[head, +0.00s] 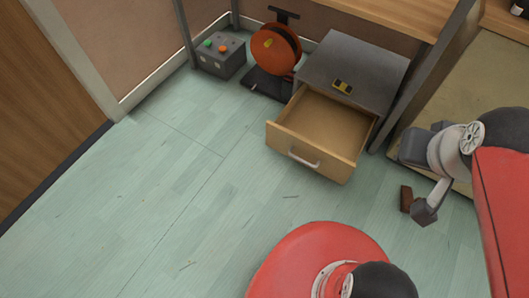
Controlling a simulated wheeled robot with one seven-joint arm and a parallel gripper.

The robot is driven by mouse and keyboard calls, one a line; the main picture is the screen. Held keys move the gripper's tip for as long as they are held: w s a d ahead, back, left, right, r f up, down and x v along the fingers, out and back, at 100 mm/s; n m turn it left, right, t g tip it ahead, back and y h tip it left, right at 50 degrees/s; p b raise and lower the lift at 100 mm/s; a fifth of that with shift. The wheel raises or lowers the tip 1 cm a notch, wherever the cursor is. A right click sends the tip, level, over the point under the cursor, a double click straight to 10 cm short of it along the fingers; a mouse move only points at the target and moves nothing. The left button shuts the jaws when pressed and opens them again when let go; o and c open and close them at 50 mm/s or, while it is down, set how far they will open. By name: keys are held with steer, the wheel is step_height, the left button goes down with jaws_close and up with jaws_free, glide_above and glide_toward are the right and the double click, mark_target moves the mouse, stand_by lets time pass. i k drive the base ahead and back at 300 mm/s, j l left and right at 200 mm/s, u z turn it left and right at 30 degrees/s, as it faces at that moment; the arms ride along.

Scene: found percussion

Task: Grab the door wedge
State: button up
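A small dark brown block (406,198), which looks like the door wedge, shows on the floor at the right, just left of my gripper. Its right side is close to or partly covered by my gripper, and its full shape cannot be made out. My gripper (424,213) points down at the end of my arm, low at the right of the head view. Its fingers are too small and hidden to tell open from shut. I cannot tell whether it touches the block.
A grey cabinet (352,68) has its wooden drawer (318,128) pulled out and empty, with a small dark and yellow item (343,86) on top. An orange reel (274,50) and a grey box with buttons (221,56) stand left. The pale green floor (190,190) is mostly clear.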

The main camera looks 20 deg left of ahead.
mark_target(407, 197)
steer(key=u, duration=0.7)
steer(key=z, duration=1.65)
steer(key=k, duration=0.05)
